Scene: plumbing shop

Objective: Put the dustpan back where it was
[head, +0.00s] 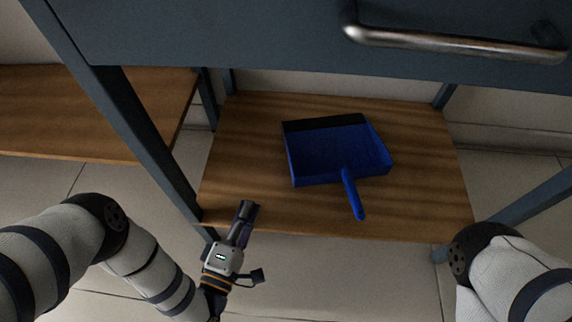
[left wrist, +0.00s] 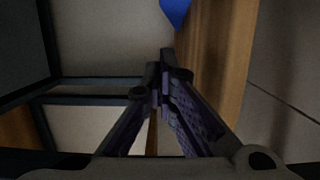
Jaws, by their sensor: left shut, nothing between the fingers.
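The blue dustpan (head: 338,155) lies on the lower wooden shelf (head: 430,205) in the head view, its handle pointing toward the front edge. A blue part of the dustpan also shows at the top of the left wrist view (left wrist: 175,10). My left gripper (head: 247,212) is at the shelf's front left corner, to the left of the dustpan handle and apart from it. In the left wrist view its fingers (left wrist: 166,75) are shut with nothing between them. My right arm enters at the lower right of the head view, but its gripper is out of the picture.
A dark blue-grey drawer front (head: 240,35) with a metal handle (head: 450,42) overhangs the shelf. A dark frame post (head: 135,125) stands left of the shelf, close to my left arm. Another wooden shelf (head: 90,110) is at the left. Tiled floor (head: 330,285) lies in front.

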